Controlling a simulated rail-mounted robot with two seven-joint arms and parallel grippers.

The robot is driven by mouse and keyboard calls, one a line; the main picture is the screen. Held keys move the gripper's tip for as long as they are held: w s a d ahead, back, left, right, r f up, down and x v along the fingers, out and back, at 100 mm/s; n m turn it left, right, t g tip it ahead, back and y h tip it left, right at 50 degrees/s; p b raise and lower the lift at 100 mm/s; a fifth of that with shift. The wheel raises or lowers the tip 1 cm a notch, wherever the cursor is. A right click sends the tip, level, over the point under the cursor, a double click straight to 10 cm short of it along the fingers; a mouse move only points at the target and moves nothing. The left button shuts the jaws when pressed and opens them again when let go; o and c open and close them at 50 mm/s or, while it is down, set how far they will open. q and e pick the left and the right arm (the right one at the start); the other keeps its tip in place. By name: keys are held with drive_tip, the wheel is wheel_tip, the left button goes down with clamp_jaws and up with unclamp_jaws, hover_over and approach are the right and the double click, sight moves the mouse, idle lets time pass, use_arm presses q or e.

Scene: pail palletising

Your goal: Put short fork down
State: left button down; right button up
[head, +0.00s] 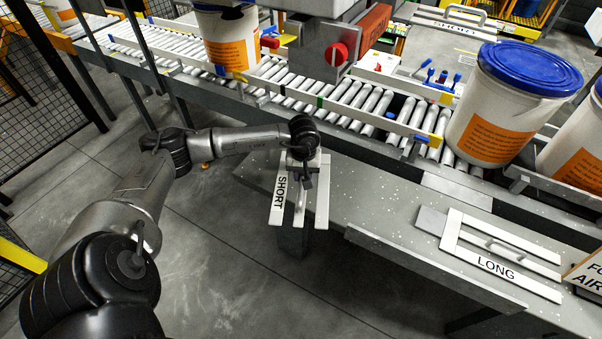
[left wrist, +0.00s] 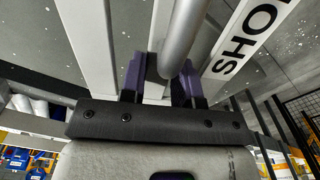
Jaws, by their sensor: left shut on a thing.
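The short fork (head: 279,198), a pale frame with prongs and a "SHORT" label, is at the left end of the grey bench (head: 375,200). Its near ends stick out past the bench's front edge. I cannot tell whether it touches the bench top. My left gripper (head: 301,181) is above the fork and shut on its bar handle. In the left wrist view the dark purple fingers (left wrist: 160,80) sit on both sides of the round grey handle (left wrist: 181,40), and part of the label shows on the fork (left wrist: 250,38). My right gripper is not in view.
The long fork (head: 490,262) lies on the bench at the right, by an orange-and-white sign (head: 585,275). A roller conveyor (head: 345,100) runs behind the bench, with a white pail (head: 225,42) at the left and a blue-lidded pail (head: 500,110) at the right. The middle of the bench is clear.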

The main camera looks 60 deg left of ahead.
use_arm(q)
drive_tip(key=shift+f, duration=0.2)
drive_tip(key=shift+f+b, duration=1.8)
drive_tip(key=shift+f, duration=1.35)
drive_tip(key=shift+f+b, duration=0.85)
drive_tip(key=c, duration=0.9)
unclamp_jaws()
drive_tip(key=shift+c, duration=0.2)
drive_tip(key=shift+o, duration=0.8)
